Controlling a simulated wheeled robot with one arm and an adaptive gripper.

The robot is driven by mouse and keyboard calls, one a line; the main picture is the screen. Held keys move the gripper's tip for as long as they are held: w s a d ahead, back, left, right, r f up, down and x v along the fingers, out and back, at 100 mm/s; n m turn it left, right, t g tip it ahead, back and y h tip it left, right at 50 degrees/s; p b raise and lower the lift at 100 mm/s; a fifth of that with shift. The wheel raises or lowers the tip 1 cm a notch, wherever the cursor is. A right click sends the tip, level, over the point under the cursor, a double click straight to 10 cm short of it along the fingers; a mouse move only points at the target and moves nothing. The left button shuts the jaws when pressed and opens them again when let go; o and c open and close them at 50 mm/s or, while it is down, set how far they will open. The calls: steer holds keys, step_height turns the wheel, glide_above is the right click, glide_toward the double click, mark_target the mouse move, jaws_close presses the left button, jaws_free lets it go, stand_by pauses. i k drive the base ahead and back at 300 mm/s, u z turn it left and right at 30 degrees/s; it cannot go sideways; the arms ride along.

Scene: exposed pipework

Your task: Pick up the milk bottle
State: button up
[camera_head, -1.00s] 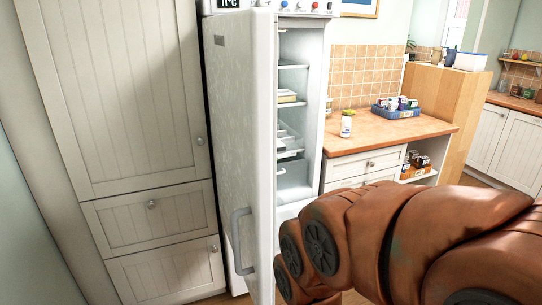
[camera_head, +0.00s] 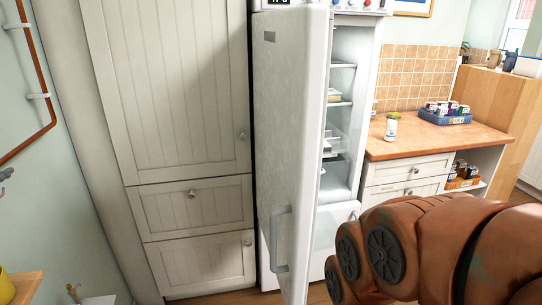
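A small white bottle (camera_head: 391,127) with a green and yellow top stands upright on the tiled-backed wooden counter (camera_head: 430,136), right of the fridge; it may be the milk bottle, but its label is too small to read. The white fridge (camera_head: 343,110) has its door (camera_head: 293,130) standing open toward me. Its shelves partly show, with a few small items on them; the door's inner side is hidden. My brown arm fills the lower right. My gripper is out of view.
A blue crate (camera_head: 441,116) of small cartons stands on the counter, with another crate (camera_head: 462,180) on the shelf below. Tall white cabinets (camera_head: 165,100) stand left of the fridge. The open door juts into the floor space. A wooden surface (camera_head: 22,286) is at the lower left.

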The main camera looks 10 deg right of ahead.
mark_target(391, 127)
steer(key=z, duration=1.65)
steer(key=i, duration=2.75)
steer(key=u, duration=1.9)
steer(key=i, duration=0.5)
steer(key=z, duration=0.1)
